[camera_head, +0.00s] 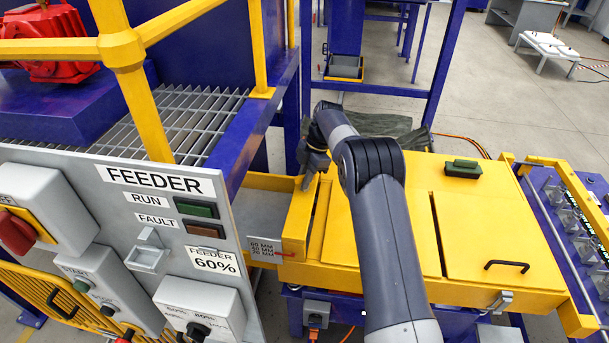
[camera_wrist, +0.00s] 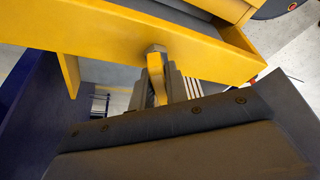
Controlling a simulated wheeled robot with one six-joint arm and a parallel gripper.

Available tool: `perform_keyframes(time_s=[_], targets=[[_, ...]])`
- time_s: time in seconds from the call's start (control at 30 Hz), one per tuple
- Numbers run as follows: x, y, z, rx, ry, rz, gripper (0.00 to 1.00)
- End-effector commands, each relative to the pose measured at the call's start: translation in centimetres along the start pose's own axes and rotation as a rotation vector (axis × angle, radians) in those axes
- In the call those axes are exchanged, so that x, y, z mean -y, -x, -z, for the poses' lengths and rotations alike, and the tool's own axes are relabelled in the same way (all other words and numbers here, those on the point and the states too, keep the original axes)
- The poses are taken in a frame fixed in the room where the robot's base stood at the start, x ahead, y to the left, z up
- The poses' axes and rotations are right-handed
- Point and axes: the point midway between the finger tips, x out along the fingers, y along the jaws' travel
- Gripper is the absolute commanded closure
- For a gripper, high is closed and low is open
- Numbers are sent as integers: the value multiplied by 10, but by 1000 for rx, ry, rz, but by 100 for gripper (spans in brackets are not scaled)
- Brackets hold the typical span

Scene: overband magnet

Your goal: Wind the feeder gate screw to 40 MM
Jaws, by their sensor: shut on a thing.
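The feeder gate scale (camera_head: 264,248) is a small plate marked 60, 40 and 20 MM on the front of the yellow feeder trough. A red pointer (camera_head: 285,254) sits beside its lower marks; the exact reading is too small to tell. In the head view my gripper (camera_head: 308,177) is at the trough's far end, partly hidden by my wrist. In the wrist view a yellow handle (camera_wrist: 156,73) hangs below a hex nut (camera_wrist: 155,48) on the yellow frame. My gripper (camera_wrist: 168,88) is shut on this handle. The screw's thread is hidden.
The feeder panel (camera_head: 165,216) stands at left, with yellow railing (camera_head: 124,48) above it. Yellow covers (camera_head: 410,230) with a green block (camera_head: 463,169) and black handle (camera_head: 507,265) lie right of my arm. Blue posts (camera_head: 440,65) stand behind. Open floor shows at upper right.

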Motion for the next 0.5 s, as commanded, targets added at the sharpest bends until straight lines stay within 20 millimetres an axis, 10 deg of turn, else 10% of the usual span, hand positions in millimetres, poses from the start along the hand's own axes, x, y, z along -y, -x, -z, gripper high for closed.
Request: perform_keyframes(time_s=[0.5], targets=[[0, 0, 0, 0, 354, 129, 100]])
